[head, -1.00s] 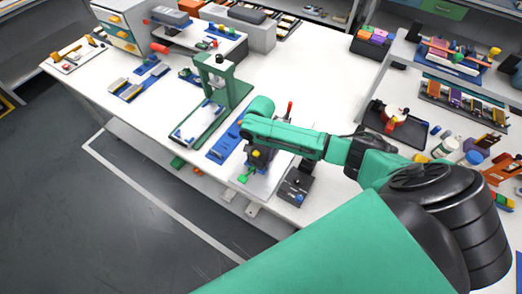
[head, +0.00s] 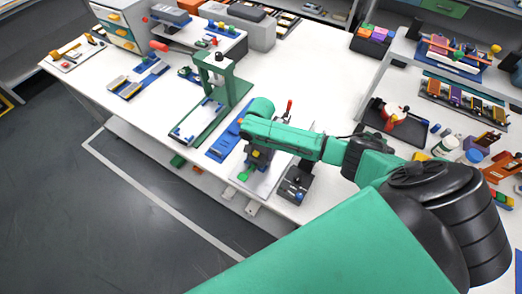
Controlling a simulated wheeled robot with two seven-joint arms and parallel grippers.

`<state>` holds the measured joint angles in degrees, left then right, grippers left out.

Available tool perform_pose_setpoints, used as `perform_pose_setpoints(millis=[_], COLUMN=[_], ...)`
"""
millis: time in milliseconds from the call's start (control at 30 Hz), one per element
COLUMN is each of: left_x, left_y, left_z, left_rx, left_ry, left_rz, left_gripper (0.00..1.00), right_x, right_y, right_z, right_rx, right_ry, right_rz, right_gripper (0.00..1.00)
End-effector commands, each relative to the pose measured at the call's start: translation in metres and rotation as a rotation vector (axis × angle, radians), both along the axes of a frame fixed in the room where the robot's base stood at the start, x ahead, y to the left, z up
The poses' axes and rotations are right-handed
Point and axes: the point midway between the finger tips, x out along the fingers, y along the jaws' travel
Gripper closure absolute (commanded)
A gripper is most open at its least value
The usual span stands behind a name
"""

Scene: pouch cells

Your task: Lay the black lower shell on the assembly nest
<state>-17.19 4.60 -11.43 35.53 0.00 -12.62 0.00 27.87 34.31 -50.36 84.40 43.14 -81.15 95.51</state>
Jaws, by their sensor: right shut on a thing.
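My right arm reaches in from the right, and its wrist bends down over the near edge of the white bench. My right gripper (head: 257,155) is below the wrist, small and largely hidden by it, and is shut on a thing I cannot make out. I cannot pick out the black lower shell for sure. I cannot tell for sure which fixture is the assembly nest; a pale plate (head: 262,180) lies under the gripper. Contact between the held thing and that plate cannot be seen. My left gripper is not in view.
A green press frame (head: 228,85) stands left of the wrist, with a blue strip (head: 224,142) beside it. A dark control box (head: 295,185) is just right of the gripper. A black tray (head: 398,122) lies farther right.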

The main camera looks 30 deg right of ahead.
Motion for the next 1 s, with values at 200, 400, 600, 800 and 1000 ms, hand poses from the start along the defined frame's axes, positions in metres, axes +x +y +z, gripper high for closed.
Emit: perform_pose_setpoints(millis=[200, 400, 600, 800, 1000], left_x=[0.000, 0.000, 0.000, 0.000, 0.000], left_y=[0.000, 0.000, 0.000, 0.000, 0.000], left_z=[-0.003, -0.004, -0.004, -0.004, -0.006], left_rx=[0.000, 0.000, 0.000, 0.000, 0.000], left_ry=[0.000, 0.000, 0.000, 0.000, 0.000], left_rz=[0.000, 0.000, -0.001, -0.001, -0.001], left_gripper=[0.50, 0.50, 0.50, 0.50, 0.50], right_x=[0.001, 0.000, 0.000, 0.000, 0.001], right_y=[0.000, 0.000, 0.000, 0.000, 0.001], right_z=[-0.006, -0.007, -0.008, 0.008, 0.051], right_rx=[0.001, 0.001, 0.001, 0.002, 0.002], right_ry=[-0.002, -0.002, 0.001, -0.001, -0.003], right_rz=[0.000, 0.001, 0.000, 0.000, 0.002], right_gripper=[0.78, 0.00, 0.00, 0.00, 0.00])
